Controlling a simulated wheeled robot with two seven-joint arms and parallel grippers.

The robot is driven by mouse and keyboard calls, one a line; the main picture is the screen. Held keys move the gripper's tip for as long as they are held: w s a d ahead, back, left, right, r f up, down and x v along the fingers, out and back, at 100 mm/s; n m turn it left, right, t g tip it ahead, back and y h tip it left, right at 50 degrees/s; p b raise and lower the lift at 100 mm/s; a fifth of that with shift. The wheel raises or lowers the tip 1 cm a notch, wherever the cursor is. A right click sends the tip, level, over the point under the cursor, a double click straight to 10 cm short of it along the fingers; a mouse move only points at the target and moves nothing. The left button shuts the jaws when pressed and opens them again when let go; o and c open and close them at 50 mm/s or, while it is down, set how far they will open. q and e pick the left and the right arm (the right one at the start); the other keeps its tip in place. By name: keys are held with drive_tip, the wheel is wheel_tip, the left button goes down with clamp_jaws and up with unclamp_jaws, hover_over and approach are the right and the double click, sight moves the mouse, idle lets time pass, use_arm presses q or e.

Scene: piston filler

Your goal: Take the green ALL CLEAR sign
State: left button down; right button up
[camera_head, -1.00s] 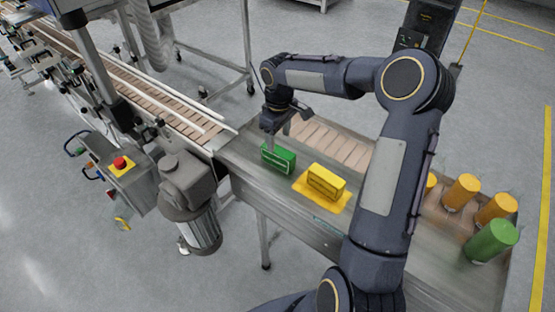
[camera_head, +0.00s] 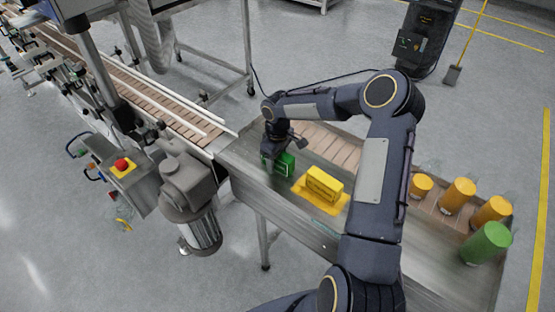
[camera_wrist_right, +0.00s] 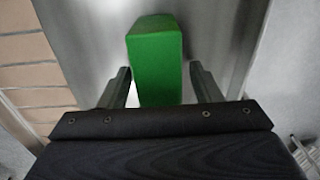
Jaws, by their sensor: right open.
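The green sign (camera_head: 286,164) stands on the metal table at the end of the conveyor. My right gripper (camera_head: 278,158) is right over it and hides its left part. In the right wrist view the green sign (camera_wrist_right: 156,60) reaches in between the two open fingers of my right gripper (camera_wrist_right: 162,88). A gap shows on each side, so the fingers look apart from it. Its lettering cannot be read. My left gripper is not in view.
A yellow sign (camera_head: 324,184) stands on a yellow mat (camera_head: 303,193) just right of the green one. Several orange cylinders (camera_head: 458,195) and a green cylinder (camera_head: 487,243) stand at the table's right end. A motor (camera_head: 192,200) and red stop button (camera_head: 122,165) are at the left.

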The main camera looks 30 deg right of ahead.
drive_tip(key=c, duration=1.1)
drive_tip(key=shift+r, duration=0.1)
